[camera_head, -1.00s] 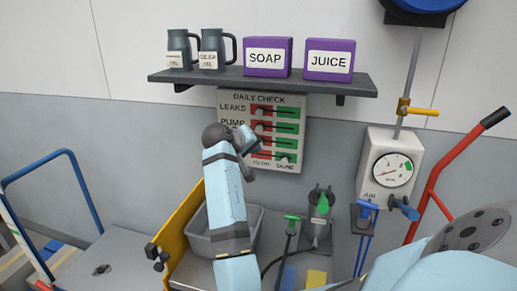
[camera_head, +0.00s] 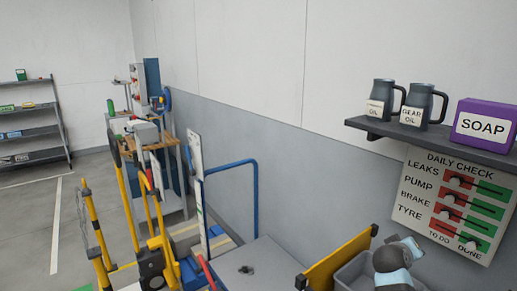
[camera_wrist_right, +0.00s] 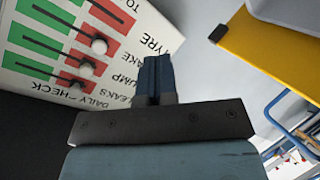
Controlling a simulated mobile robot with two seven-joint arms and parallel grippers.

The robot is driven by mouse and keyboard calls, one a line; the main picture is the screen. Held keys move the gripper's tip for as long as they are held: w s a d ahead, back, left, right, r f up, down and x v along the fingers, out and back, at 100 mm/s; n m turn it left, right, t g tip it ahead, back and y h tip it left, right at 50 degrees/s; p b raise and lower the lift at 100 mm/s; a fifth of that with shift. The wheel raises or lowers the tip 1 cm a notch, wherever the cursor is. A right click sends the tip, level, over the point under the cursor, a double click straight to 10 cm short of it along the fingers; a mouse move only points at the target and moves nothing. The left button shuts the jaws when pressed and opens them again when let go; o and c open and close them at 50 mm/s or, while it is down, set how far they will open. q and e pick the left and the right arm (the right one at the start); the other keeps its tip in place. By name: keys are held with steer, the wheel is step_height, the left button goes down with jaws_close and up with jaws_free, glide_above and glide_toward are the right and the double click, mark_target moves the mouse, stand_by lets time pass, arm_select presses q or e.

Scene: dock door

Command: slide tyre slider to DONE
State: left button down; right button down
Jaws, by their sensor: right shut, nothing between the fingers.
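The daily check board (camera_head: 425,213) hangs on the wall at the right of the head view. Its tyre slider knob (camera_head: 471,245) sits on the green part of the lowest row, towards DONE. The brake knob (camera_head: 444,214), pump knob (camera_head: 449,199) and leaks knob (camera_head: 455,181) sit on red. The wrist view shows the board upside down (camera_wrist_right: 150,25); I cannot make out the tyre knob there. My right gripper (camera_wrist_right: 154,65) is shut and empty, beside the board in that view. Part of my right arm shows below the board in the head view. My left gripper is not in view.
A shelf (camera_head: 440,140) above the board holds two oil jugs (camera_head: 382,100) and a purple soap box (camera_head: 484,124). A yellow panel (camera_head: 340,262) and a grey bin (camera_head: 350,275) stand below. A blue-framed trolley (camera_head: 255,205) is at centre; floor (camera_head: 30,225) is clear at far left.

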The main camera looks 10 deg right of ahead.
steer(key=s+a+f+n+t+y+p, duration=0.2)
steer(key=s+a+f+y, duration=0.3)
steer(key=a, duration=0.3)
steer(key=s+a+f+n+t+y+p, duration=0.2)
steer(key=s+a+f, duration=0.3)
steer(key=a+f, duration=0.25)
steer(key=s+a+f+y+p, duration=0.1)
steer(key=s+a+f+y, duration=0.1)
steer(key=s+a, duration=0.4)
steer(key=s+a+f+y+p, duration=0.1)
steer(key=s+a+f+y, duration=0.2)
steer(key=s, duration=0.9)
steer(key=a+y, duration=0.2)
steer(key=a, duration=0.2)
steer(key=shift+a+g, duration=0.15)
steer(key=shift+g, duration=0.15)
